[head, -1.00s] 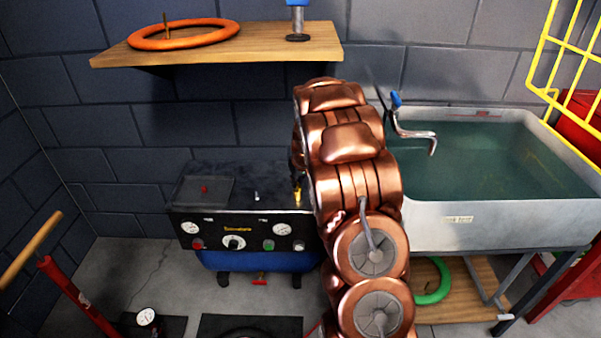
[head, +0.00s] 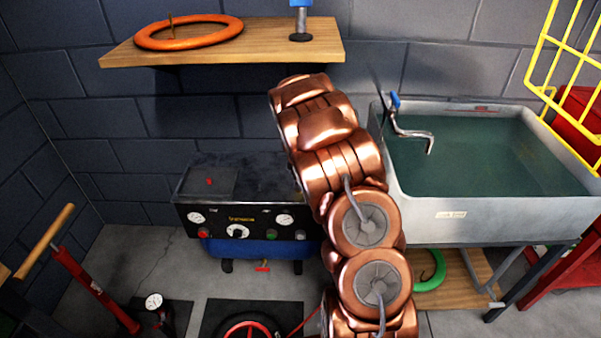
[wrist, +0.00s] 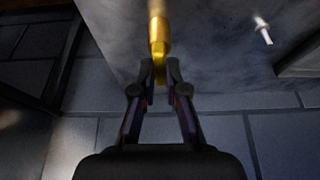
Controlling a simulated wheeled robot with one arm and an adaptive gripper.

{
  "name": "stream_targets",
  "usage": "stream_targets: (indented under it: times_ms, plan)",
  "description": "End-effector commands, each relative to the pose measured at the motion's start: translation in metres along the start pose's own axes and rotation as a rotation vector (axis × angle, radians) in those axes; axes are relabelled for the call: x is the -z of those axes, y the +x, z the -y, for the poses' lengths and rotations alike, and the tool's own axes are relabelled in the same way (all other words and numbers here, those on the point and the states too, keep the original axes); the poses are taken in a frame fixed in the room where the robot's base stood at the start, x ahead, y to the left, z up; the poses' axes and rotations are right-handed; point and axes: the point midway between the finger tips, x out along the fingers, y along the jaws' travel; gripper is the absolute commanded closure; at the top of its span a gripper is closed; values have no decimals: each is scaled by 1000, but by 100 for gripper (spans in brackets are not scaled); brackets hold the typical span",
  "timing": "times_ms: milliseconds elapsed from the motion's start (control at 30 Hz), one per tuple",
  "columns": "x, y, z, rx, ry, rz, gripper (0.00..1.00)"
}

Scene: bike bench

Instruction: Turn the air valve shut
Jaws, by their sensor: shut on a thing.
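The air valve shows in the wrist view as a brass fitting (wrist: 159,32) with a yellow handle (wrist: 160,73) at its lower end. My gripper (wrist: 160,72) has its two fingertips closed around the yellow handle, one on each side. In the head view the valve is hidden behind my copper-coloured arm. The black and blue compressor (head: 240,218), with its gauges and knobs, stands on the floor to the left of my arm. My gripper is also hidden in the head view.
A wooden shelf (head: 270,53) with an orange ring (head: 188,45) hangs above. A sink (head: 490,215) is at right; a red floor pump (head: 95,290) is at front left.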

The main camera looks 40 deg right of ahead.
Motion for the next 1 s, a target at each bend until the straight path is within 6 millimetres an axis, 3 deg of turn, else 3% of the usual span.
stream_targets:
  times_ms: [167, 200, 400, 767, 1000]
  plan:
    - [1, 0, -2, -1, 1, -1, 100]
    - [1, 0, -2, -1, 1, -1, 85]
    - [1, 1, -2, 0, 0, 1, 64]
    - [2, 2, -1, 1, 0, 2, 62]
    - [2, -11, -2, 1, -1, 1, 62]
